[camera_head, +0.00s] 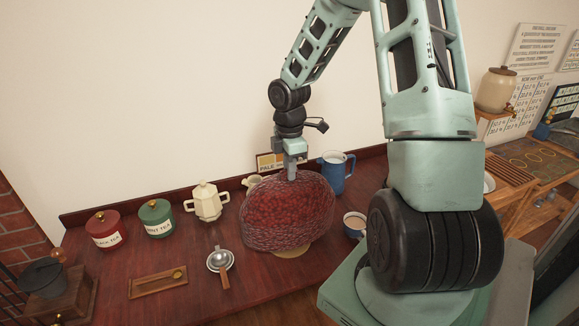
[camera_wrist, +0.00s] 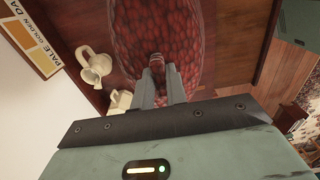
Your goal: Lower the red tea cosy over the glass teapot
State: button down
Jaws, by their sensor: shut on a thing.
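The red tea cosy (camera_head: 288,213) is a rounded, quilted dark red dome at the middle of the wooden counter. It also fills the upper middle of the wrist view (camera_wrist: 170,35). My gripper (camera_head: 291,176) is above it, shut on the top of the cosy; the fingertips (camera_wrist: 165,75) close on a small knob there. A pale round mat or trivet (camera_head: 292,252) shows under the cosy's front edge. I cannot see the glass teapot; whatever is under the cosy is hidden. I cannot tell if the cosy's rim touches the counter.
On the counter (camera_head: 110,265) stand a red tin (camera_head: 105,229), a green tin (camera_head: 156,218), a cream two-handled pot (camera_head: 207,202), a strainer (camera_head: 221,262) and a wooden tray (camera_head: 158,282). A blue jug (camera_head: 335,172) and mug (camera_head: 355,224) stand right of the cosy. A small cream jug (camera_wrist: 94,66) is close behind.

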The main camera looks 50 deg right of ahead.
jog(key=shift+f+b, duration=1.25)
jog(key=shift+f, duration=1.1)
jog(key=c, duration=1.3)
grip_release()
jog(key=shift+c, duration=0.2)
notch_tip(320, 180, up, 18)
jog(key=b, duration=0.1)
jog(key=shift+f, duration=0.25)
jog(key=shift+a, duration=0.1)
